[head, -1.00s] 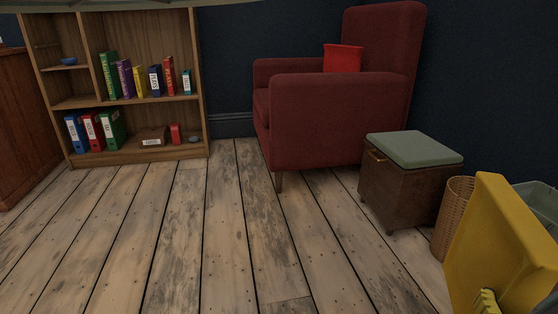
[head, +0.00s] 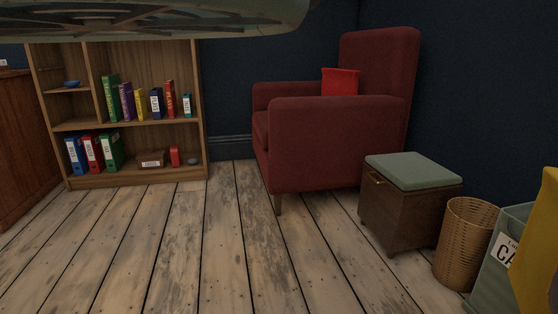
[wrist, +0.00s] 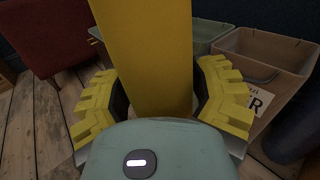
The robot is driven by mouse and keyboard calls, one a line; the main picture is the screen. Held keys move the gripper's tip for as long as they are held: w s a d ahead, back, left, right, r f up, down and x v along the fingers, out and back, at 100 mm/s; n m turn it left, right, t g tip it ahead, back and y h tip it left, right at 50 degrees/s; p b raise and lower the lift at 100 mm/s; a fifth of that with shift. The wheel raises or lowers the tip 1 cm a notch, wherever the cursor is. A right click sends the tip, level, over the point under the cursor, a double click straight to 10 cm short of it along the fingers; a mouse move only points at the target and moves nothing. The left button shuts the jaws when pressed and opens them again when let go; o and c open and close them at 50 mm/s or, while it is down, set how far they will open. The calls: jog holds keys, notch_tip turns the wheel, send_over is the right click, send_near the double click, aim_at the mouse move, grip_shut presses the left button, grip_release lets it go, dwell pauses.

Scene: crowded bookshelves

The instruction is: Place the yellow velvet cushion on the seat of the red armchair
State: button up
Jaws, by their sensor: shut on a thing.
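The yellow velvet cushion (wrist: 148,55) stands between the yellow fingers of my gripper (wrist: 160,105) in the wrist view, held upright. In the head view only part of the cushion (head: 540,245) shows, cut off at the right edge; my gripper is out of that view. The red armchair (head: 325,147) stands at the back, turned toward the left, its seat (head: 261,124) mostly hidden by the near armrest. A bright red cushion (head: 340,83) rests in the chair.
A wooden ottoman with a green top (head: 412,171), a wicker basket (head: 465,243) and a grey-green bin (head: 497,265) line the right side. A brown bin (wrist: 270,75) is beside the cushion. A bookshelf (head: 135,180) is at back left. The plank floor in the middle is clear.

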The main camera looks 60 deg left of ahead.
jog(key=shift+a+r, duration=0.1)
jog(key=shift+r, duration=0.05)
jog(key=s+r+m+t+h+p, duration=0.1)
jog(key=s+r+m+h+p, duration=0.1)
jog(key=r+p, duration=4.7)
jog(key=s+r+m+t+h+p, duration=0.1)
jog(key=r+m+h+p, duration=0.2)
jog(key=r+p, duration=4.6)
jog(key=shift+s+m+h+p, duration=0.4)
jog(key=shift+h+p, duration=1.3)
jog(key=shift+p, duration=2.45)
jog(key=shift+r, duration=0.15)
